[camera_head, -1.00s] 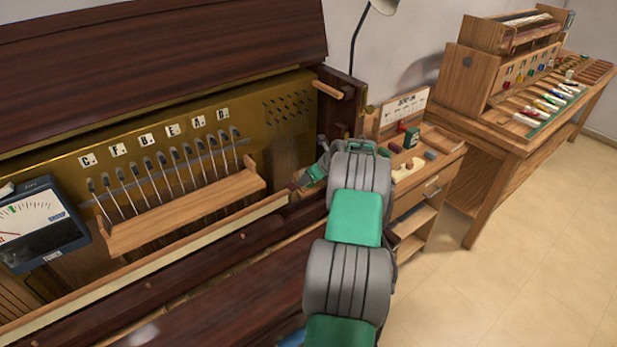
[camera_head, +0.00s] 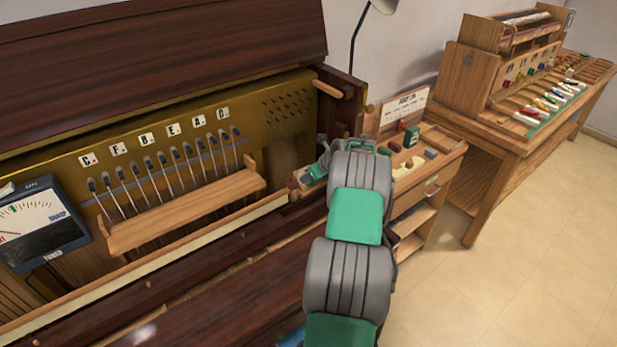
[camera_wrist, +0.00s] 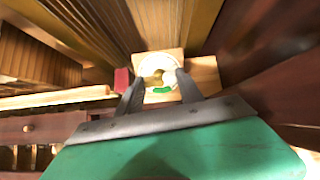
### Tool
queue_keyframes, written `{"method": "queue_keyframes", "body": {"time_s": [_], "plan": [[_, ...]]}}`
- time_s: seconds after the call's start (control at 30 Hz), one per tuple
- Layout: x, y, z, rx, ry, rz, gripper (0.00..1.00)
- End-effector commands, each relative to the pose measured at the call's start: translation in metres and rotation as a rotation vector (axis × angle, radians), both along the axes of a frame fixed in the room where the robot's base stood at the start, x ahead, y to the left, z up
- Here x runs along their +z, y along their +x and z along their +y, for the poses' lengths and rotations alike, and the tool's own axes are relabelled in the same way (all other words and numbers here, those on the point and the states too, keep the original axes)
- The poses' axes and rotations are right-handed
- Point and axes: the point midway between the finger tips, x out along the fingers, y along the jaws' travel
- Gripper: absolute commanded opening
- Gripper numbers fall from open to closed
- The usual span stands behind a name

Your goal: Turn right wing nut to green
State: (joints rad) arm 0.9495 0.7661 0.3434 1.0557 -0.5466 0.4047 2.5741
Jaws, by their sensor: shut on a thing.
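The right wing nut (camera_wrist: 158,77) is a small brass piece in the wrist view. It sits in front of a round white dial (camera_wrist: 156,63) with a green arc (camera_wrist: 162,90) at its lower edge and a red part at its left. My gripper (camera_wrist: 160,82) has its two dark fingers at either side of the wing nut and is shut on it. The fingers hide part of the nut and the dial. In the head view my arm covers most of this spot, and my gripper (camera_head: 318,168) shows only partly beside the right end of the piano.
A tuner meter (camera_head: 38,225) stands at the left. A small cabinet (camera_head: 425,165) is at the right of my arm, with a workbench (camera_head: 530,125) beyond. The floor at right is clear.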

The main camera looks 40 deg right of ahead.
Motion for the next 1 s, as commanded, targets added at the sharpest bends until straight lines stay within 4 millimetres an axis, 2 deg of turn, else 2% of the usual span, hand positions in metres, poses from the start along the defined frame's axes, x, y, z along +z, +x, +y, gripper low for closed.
{"method": "queue_keyframes", "body": {"time_s": [0.4, 0.63, 0.67, 0.9, 1.0], "plan": [[0.0018, -0.0001, 0.0009, -0.229, 0.194, -0.021, 0.14], [-0.0002, 0.0002, 0.0007, -0.243, 0.204, -0.023, 0.14], [-0.0002, 0.0002, 0.0007, -0.243, 0.204, -0.023, 0.44], [-0.0002, 0.0001, 0.0005, -0.242, 0.203, -0.023, 0.64], [-0.0001, 0.0001, 0.0003, -0.242, 0.203, -0.023, 0.69]]}}
